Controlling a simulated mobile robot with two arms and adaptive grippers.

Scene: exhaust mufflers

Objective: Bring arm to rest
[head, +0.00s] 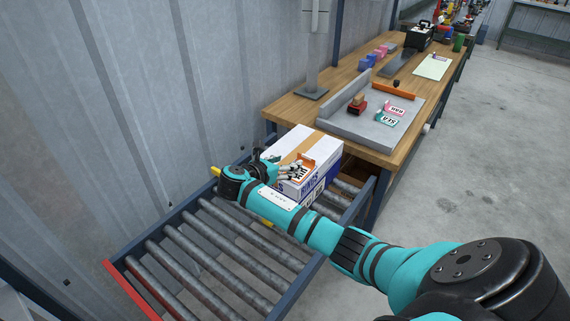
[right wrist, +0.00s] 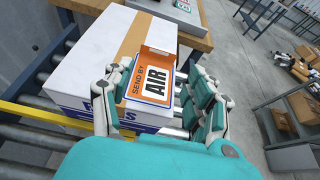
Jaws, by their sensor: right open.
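My right arm reaches across the head view from the lower right. My right gripper (head: 285,172) is at the near end of a white cardboard box with brown tape; it also shows in the right wrist view (right wrist: 155,100). Its fingers are spread apart and hold nothing. The box (head: 306,147) sits on the roller conveyor. An orange "SEND BY AIR" label (right wrist: 150,78) lies on the box's near top edge, between the open fingers in the wrist view. I cannot tell whether a fingertip touches it. My left gripper is not in view.
The roller conveyor (head: 215,250) has dark side rails and a red end. A wooden bench (head: 285,107) behind the box holds a grey board (head: 350,128) with a stamp and label cards. A corrugated wall (head: 150,80) is at left. The floor (head: 500,130) at right is clear.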

